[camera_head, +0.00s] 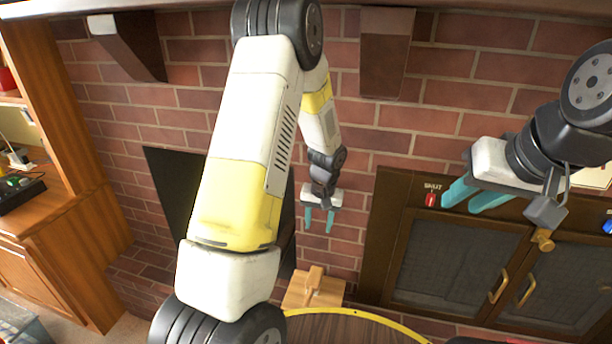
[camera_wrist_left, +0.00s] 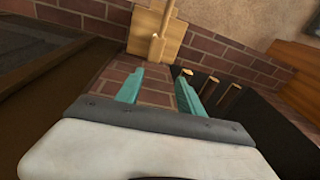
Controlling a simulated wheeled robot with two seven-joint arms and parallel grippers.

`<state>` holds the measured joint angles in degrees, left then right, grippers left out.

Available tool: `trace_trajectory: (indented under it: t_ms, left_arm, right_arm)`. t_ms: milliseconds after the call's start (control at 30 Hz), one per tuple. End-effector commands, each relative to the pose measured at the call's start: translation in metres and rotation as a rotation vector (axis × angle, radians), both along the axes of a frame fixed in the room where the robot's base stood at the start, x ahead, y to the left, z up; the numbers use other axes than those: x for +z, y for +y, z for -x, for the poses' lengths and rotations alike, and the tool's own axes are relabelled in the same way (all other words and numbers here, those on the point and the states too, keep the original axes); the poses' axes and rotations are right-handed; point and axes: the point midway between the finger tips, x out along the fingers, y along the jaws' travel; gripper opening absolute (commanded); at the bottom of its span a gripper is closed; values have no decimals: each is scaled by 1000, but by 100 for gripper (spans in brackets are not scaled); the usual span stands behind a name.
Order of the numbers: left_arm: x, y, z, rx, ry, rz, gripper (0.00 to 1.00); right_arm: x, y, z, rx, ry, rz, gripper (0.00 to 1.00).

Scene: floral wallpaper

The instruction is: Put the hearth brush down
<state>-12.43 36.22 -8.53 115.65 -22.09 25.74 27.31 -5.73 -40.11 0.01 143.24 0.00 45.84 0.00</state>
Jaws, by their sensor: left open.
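My left gripper (camera_head: 319,221) hangs fingers-down in front of the brick wall, open, with nothing between its teal fingers. It also shows in the left wrist view (camera_wrist_left: 160,92), with only brick between the fingertips. A light wooden piece with a raised bar (camera_head: 313,288) lies below it in the head view, apart from the fingers. The same wooden piece seems to show at the top of the left wrist view (camera_wrist_left: 150,42). I cannot tell whether it is the hearth brush; no bristles are visible. My right gripper (camera_head: 462,201) is at the right with its teal fingers apart and empty.
A dark cabinet with mesh doors (camera_head: 455,262) stands at the right, with a red tag (camera_head: 431,200) on its frame. A dark fireplace panel (camera_head: 172,190) is partly behind my left arm. A wooden desk (camera_head: 50,205) is at the left. A round yellow-rimmed surface (camera_head: 385,322) is at the bottom.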

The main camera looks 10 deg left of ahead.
Motion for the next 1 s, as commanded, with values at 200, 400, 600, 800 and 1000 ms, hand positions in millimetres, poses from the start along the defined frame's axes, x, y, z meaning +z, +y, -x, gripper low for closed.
trace_trajectory:
  t_ms: [200,400,600,800,1000]
  left_arm:
    - [123,9,31,8,-112,83,45]
    - [209,15,84,-13,-212,150,45]
    - [269,16,150,-53,-318,204,45]
    - [297,13,208,-98,-407,237,45]
    - [304,10,233,-123,-446,247,45]
  right_arm:
    - [0,0,0,0,0,0,32]
    - [0,0,0,0,0,0,32]
    - [0,0,0,0,0,0,32]
    - [0,0,0,0,0,0,32]
    - [0,0,0,0,0,0,32]
